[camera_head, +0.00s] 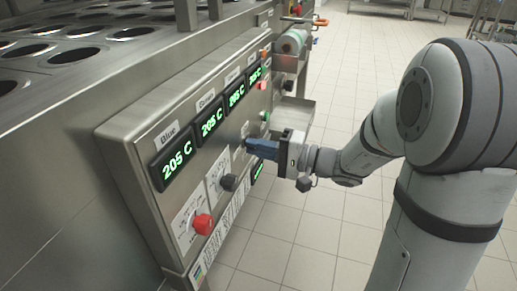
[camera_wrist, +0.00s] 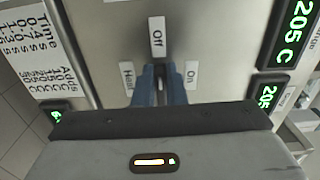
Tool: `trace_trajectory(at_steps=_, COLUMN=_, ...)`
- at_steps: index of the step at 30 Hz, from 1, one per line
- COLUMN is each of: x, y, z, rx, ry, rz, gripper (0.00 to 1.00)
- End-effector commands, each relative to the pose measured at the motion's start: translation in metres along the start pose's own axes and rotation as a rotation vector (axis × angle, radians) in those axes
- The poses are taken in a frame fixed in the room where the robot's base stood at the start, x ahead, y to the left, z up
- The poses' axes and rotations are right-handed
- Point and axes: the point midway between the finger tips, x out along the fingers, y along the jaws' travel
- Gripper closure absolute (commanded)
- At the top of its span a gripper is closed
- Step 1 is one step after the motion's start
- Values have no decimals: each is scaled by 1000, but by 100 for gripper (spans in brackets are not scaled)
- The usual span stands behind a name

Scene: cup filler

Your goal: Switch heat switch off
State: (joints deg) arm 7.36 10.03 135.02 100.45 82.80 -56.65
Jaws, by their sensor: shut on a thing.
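The heat switch (camera_wrist: 160,85) is on the steel control panel, mostly hidden between the blue fingers of my gripper (camera_wrist: 160,72). The gripper is shut on it. Around it are an Off label (camera_wrist: 157,37), an On label (camera_wrist: 192,75) and a Heat label (camera_wrist: 127,75). The Off label lies straight beyond the fingertips, the On label to the right. In the head view my gripper (camera_head: 252,146) reaches the panel from the right, and the switch is too small and covered to tell its position.
The control panel (camera_head: 130,137) carries several green displays reading 205 C, such as the Blue one (camera_head: 174,164). A red knob (camera_head: 202,224) and a black knob (camera_head: 229,183) sit nearer. A small tray (camera_head: 297,110) juts out beyond the gripper.

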Motion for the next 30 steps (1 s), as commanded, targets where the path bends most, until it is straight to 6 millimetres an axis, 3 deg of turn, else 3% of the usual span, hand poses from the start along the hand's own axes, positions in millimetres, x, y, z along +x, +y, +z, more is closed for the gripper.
trace_trajectory(at_steps=4, x=0, y=2, z=1, rx=3, ry=-3, rz=4, gripper=100)
trace_trajectory(at_steps=5, x=0, y=2, z=1, rx=3, ry=-3, rz=4, gripper=87)
trace_trajectory(at_steps=12, x=0, y=1, z=1, rx=2, ry=-2, rz=2, gripper=67)
trace_trajectory(at_steps=22, x=-5, y=0, z=0, rx=2, ry=0, rz=1, gripper=67)
trace_trajectory(at_steps=30, x=-45, y=-1, z=0, rx=4, ry=3, rz=2, gripper=67)
